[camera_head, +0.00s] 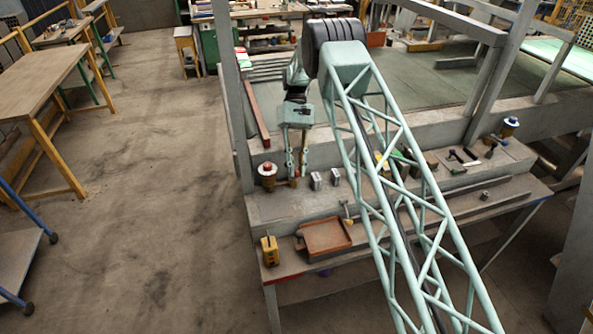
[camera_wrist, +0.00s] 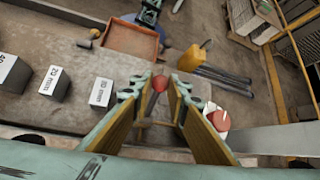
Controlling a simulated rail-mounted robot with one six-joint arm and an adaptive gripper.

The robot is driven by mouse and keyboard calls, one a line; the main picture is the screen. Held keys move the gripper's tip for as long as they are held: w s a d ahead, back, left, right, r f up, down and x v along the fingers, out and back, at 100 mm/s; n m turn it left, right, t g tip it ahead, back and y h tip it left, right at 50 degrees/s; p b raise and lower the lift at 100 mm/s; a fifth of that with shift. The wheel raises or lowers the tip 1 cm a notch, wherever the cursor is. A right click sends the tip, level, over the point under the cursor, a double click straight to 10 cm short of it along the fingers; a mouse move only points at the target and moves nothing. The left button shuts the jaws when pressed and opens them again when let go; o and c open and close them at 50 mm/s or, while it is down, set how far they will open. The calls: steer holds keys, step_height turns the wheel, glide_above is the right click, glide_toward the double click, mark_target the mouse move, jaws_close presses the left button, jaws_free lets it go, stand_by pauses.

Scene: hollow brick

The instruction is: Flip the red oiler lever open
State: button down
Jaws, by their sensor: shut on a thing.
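My gripper (camera_head: 297,175) hangs low over the grey ledge, just right of a red-topped oiler (camera_head: 267,173). In the wrist view my gripper (camera_wrist: 160,88) is shut on a small round red knob (camera_wrist: 160,84), which shows between the fingertips. I take the knob for the red oiler lever; its stem and how far it is tilted are hidden. The oiler's red top (camera_wrist: 219,119) shows beside the right finger in the wrist view. A blue-topped oiler (camera_head: 510,126) stands far to the right.
Several marked metal blocks (camera_wrist: 101,93) stand on the ledge close to my gripper. An orange-brown tray (camera_head: 325,238) and a yellow box (camera_head: 270,250) are on the lower bench in front. Hand tools (camera_head: 465,158) lie at the right. The floor at left is open.

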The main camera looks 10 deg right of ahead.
mark_target(296, 148)
steer(key=shift+w, duration=0.15)
stand_by(0.5)
steer(key=c, duration=2.5)
jaws_free()
steer(key=shift+w+r, duration=0.1)
steer(key=shift+r, duration=0.05)
steer(key=shift+v, duration=3.3)
steer(key=shift+w+r, duration=0.15)
steer(key=shift+w, duration=0.1)
steer(key=shift+c, duration=0.9)
